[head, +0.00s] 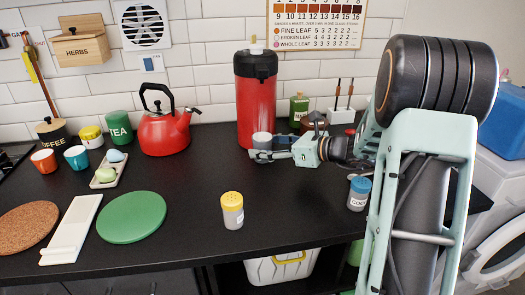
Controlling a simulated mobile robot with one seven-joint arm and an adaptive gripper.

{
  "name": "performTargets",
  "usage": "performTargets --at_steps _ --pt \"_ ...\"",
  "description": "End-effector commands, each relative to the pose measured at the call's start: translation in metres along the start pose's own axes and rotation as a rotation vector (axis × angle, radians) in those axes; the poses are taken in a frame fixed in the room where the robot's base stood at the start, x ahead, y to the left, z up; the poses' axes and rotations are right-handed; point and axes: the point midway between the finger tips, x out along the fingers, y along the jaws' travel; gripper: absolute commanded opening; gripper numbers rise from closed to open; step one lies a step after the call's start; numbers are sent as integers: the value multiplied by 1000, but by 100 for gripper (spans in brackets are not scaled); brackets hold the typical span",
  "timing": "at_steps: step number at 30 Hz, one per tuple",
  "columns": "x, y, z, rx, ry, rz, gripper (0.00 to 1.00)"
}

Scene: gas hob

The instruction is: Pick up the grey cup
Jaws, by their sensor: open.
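The grey cup (262,138) stands on the black counter in front of the red dispenser, its lower part hidden by my gripper. My gripper (261,150) comes in from the right, low over the counter, with its fingers pointing left. It is open, and its fingers are right at the cup. I cannot tell whether the cup is between the fingers or touching them.
The tall red dispenser (256,100) stands just behind the cup. A red kettle (164,132) is further left. A yellow-lidded shaker (232,211) stands in front, and a blue-lidded jar (359,193) is beside my arm. The counter between kettle and shaker is clear.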

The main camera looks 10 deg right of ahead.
Motion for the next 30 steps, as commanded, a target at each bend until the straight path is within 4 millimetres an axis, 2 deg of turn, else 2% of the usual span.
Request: performTargets --at_steps 2,16,25,30 --pt "0 0 0 0 0 0 56" --pt "-1 0 1 -1 -1 0 5" --pt "-2 0 6 -2 -2 -1 5" --pt "-8 0 24 -3 -2 -1 5"
